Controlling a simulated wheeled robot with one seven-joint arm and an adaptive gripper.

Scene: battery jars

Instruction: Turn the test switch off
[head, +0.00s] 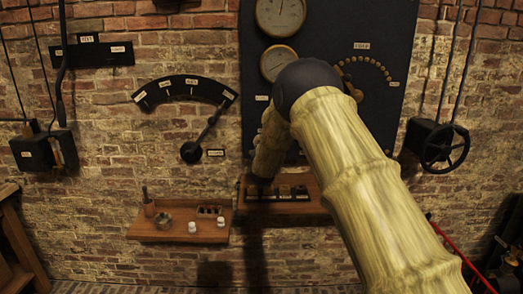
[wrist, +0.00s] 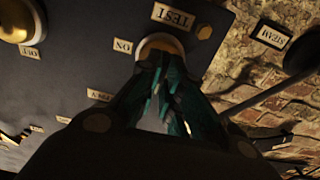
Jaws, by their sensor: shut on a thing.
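The test switch (wrist: 158,43) is a round brass fitting on the dark panel in the wrist view, under an upside-down TEST label (wrist: 173,17). My gripper (wrist: 166,68) has its dark green fingers closed together on it. The fingers hide the switch's handle, so its exact position cannot be seen. An ON label (wrist: 123,45) sits just left of the switch in this tilted view. In the head view my arm covers the switch and my gripper.
Another brass fitting (wrist: 16,20) with an OFF label (wrist: 30,52) is at the left of the wrist view. In the head view, gauges (head: 280,17) are above my arm, a lever (head: 203,136) is left, a handwheel (head: 444,146) right, and a wooden shelf (head: 165,233) juts out below.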

